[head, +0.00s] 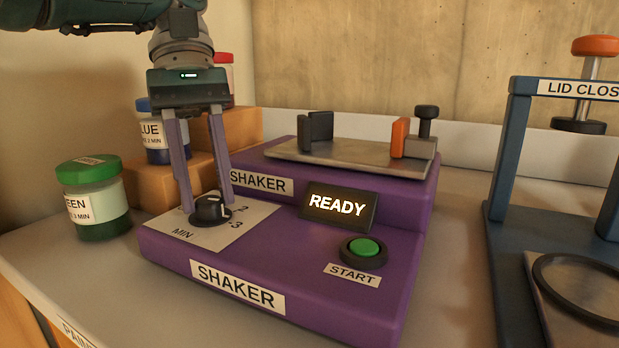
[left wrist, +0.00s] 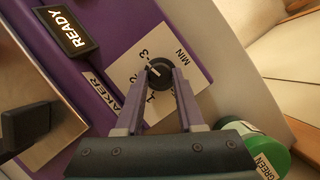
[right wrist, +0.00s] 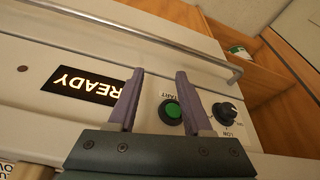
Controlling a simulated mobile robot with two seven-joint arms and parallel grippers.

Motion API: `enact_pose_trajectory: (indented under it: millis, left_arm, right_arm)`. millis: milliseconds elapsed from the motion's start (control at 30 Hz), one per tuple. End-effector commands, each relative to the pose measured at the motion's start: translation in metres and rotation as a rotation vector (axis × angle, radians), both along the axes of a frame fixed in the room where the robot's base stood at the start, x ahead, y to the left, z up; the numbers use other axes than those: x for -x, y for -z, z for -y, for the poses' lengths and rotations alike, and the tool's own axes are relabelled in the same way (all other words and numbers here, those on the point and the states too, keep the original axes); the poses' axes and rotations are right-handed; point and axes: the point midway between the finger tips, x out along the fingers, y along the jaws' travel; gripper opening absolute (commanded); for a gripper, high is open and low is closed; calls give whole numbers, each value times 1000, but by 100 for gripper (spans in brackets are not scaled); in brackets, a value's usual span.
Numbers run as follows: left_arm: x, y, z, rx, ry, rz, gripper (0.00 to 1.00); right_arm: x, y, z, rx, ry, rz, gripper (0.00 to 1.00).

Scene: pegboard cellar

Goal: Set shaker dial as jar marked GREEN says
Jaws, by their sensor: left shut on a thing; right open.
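The green-lidded jar (head: 92,200) stands left of the purple shaker (head: 330,262); its partly cut-off label reads "EEN" and "3 MIN". The black shaker dial (head: 211,210) sits on a white plate marked MIN, with 2 and 3 showing. My left gripper (head: 205,208) points down, shut on the dial. The left wrist view also shows the dial (left wrist: 160,73) between the fingertips; its white mark points toward the numbers, but I cannot tell the exact one. My right gripper (right wrist: 155,78) is open and empty over another panel.
The shaker has a lit READY display (head: 338,206), a green START button (head: 364,248) and a clamp plate (head: 345,155). A blue-lidded jar (head: 155,135) stands on a wooden step behind. A blue lid-closing frame (head: 508,170) is at right. The right wrist view shows another START button (right wrist: 171,111) and dial (right wrist: 225,112).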

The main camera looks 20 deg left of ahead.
Motion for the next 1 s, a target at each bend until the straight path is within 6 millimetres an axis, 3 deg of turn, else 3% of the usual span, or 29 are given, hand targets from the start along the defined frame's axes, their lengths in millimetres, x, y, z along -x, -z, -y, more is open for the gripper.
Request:
enact_pose_trajectory:
  millis: [733, 767, 1000]
  left_arm:
    - [-1, 3, -1, -8, 85, 1, 0]
    - [-1, 3, -1, -8, 84, 1, 39]
    - [-1, 2, -1, -4, 85, 1, 66]
  right_arm:
    - [0, 2, 0, 1, -1, 0, 50]
    - [0, 2, 0, 1, -1, 0, 50]
    - [0, 2, 1, 5, -4, 0, 50]
